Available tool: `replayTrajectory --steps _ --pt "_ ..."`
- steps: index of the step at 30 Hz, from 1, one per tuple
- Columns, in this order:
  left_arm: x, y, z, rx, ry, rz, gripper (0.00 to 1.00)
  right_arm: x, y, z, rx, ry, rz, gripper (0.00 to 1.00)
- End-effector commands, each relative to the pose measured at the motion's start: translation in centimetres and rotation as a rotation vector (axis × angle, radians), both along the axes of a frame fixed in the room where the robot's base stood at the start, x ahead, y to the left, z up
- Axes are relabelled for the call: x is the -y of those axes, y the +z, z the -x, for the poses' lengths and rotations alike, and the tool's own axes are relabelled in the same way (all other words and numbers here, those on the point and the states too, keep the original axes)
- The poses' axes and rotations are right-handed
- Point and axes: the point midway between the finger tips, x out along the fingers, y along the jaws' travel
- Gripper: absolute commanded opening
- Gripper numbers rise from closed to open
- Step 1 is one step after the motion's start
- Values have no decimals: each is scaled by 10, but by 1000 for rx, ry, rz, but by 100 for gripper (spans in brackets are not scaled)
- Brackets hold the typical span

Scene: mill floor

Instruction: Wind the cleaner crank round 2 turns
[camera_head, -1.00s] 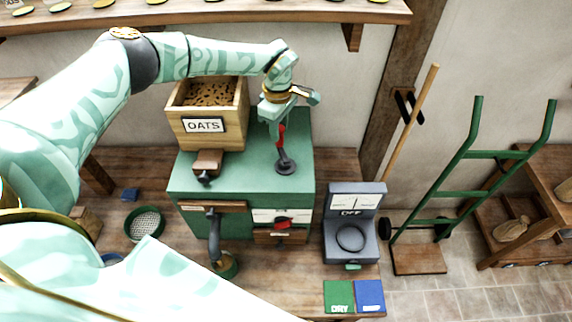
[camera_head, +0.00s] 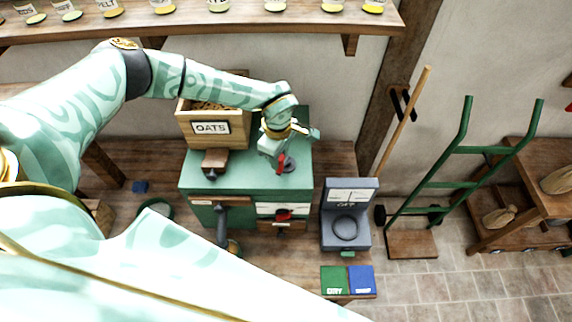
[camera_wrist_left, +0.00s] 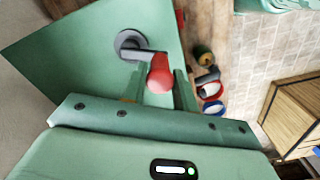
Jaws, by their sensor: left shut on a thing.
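The green cleaner (camera_head: 245,178) is a box-shaped machine with a dark round crank hub (camera_head: 289,167) on its top. The crank's red handle (camera_head: 281,164) is just left of the hub in the head view. In the left wrist view the red handle (camera_wrist_left: 160,76) sits between the two fingers, with the grey crank arm (camera_wrist_left: 146,55) running to the hub (camera_wrist_left: 129,43). My left gripper (camera_head: 276,152) is shut on the red handle from above and hides part of it. My right gripper is not in view.
An oats box (camera_head: 228,137) stands on the cleaner, left of the crank, under my left forearm. A grey device (camera_head: 347,215) with a round dial stands to the right. Green (camera_head: 333,280) and blue (camera_head: 361,280) plates lie in front. A green hand truck (camera_head: 453,185) stands further right.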

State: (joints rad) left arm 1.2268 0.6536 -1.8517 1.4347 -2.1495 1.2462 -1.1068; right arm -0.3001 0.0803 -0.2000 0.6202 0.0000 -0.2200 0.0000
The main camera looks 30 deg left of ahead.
Motion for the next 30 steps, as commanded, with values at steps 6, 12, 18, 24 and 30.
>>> replayTrajectory --steps 6,12,18,24,30 --pt "12 -1 -3 -1 1 0 43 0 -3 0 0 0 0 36" --pt "12 0 -3 -1 0 0 55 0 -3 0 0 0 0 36" --pt "12 7 -3 0 0 0 55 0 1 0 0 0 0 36" --pt "12 30 -4 2 0 1 55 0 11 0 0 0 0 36" --pt "11 53 -4 1 1 0 55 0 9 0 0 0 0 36"
